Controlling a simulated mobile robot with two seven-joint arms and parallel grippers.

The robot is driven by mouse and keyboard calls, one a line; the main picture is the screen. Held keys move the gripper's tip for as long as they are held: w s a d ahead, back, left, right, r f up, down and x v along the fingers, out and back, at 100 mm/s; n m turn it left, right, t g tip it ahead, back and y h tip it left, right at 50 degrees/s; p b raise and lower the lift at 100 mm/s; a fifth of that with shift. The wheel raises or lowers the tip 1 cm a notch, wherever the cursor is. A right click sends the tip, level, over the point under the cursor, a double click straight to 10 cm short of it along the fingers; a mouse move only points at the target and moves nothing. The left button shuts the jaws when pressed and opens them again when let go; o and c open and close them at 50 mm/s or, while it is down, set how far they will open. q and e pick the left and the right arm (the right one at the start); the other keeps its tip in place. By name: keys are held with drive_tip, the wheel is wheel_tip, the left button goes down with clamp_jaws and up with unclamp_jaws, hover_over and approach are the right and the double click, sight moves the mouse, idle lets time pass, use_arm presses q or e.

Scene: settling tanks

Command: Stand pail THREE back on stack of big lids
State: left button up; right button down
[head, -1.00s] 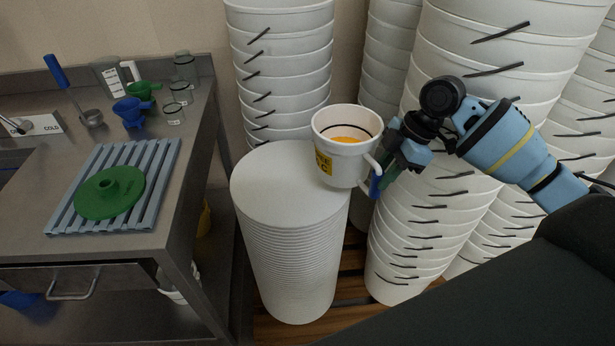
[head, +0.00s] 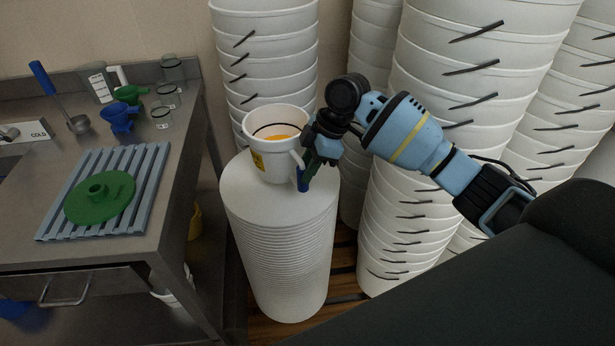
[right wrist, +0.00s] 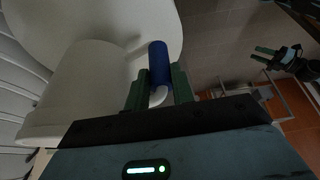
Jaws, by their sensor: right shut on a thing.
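The white pail (head: 262,146) with a yellow label and orange contents is upright over the top of the stack of big lids (head: 280,250). Its base looks at or just above the top lid; I cannot tell whether they touch. The label's number is not readable. My right gripper (head: 304,178) is shut on the pail's handle, at the pail's right side. In the right wrist view the blue handle grip (right wrist: 159,62) sits between its green fingers, and the pale pail wall (right wrist: 95,75) fills the left. My left gripper (right wrist: 263,55) shows small there, open and empty.
Tall stacks of white buckets (head: 265,50) stand close behind and to the right (head: 480,70) of the lids. A steel bench (head: 150,225) at left holds a slatted blue rack (head: 150,185), a green lid-like disc (head: 99,197), funnels and jars. A gap separates bench and lids.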

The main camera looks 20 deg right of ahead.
drive_tip(key=shift+w+f, duration=0.1)
drive_tip(key=shift+f, duration=1.55)
drive_tip(key=shift+a+f, duration=0.1)
drive_tip(key=c, duration=1.2)
unclamp_jaws()
drive_tip(key=v, duration=1.2)
